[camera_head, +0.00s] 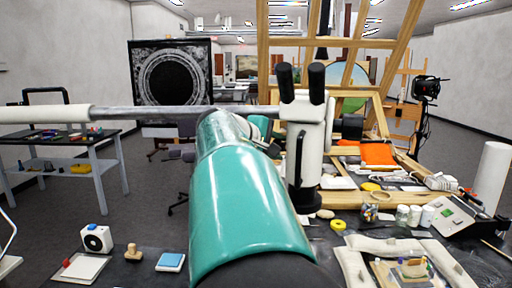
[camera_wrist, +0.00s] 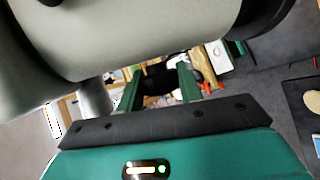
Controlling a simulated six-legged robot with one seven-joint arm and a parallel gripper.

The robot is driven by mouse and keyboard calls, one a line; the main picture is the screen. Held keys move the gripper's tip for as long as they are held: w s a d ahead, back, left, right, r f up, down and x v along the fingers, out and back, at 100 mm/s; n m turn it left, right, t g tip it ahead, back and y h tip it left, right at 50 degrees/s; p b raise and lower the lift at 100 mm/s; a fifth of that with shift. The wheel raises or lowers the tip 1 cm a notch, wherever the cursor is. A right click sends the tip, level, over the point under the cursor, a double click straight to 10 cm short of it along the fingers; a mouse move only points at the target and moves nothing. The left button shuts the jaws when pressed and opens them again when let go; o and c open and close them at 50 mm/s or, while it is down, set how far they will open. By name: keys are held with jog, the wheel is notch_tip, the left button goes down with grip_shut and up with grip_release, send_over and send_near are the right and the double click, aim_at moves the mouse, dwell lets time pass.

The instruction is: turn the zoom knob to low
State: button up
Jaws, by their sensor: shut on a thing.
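The white microscope (camera_head: 304,135) with two black eyepieces stands upright just beyond my teal arm in the head view. Its pale body (camera_wrist: 110,35) fills the upper part of the wrist view. My gripper (camera_wrist: 158,85) shows two green fingers, one on each side of a black knob (camera_wrist: 156,76), which I take for the zoom knob. It is shut on this knob, close to the microscope's body. No mark on the knob can be read, so its setting cannot be told. In the head view my arm hides the fingers and the held knob.
A pale horizontal boom (camera_head: 150,113) runs left from the microscope. Wooden easel frames (camera_head: 335,42) stand behind it. Jars (camera_head: 414,215), a yellow tape roll (camera_head: 338,225) and a padded frame (camera_head: 390,262) crowd the right. A white timer-like box (camera_head: 97,238) and small blocks sit front left.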

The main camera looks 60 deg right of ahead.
jog(key=shift+f+n+y, duration=0.15)
jog(key=shift+n+y, duration=0.15)
jog(key=shift+y, duration=1.2)
jog(key=o, duration=1)
jog(key=shift+c, duration=0.2)
jog(key=v, duration=1.4)
jog(key=shift+f, duration=0.1)
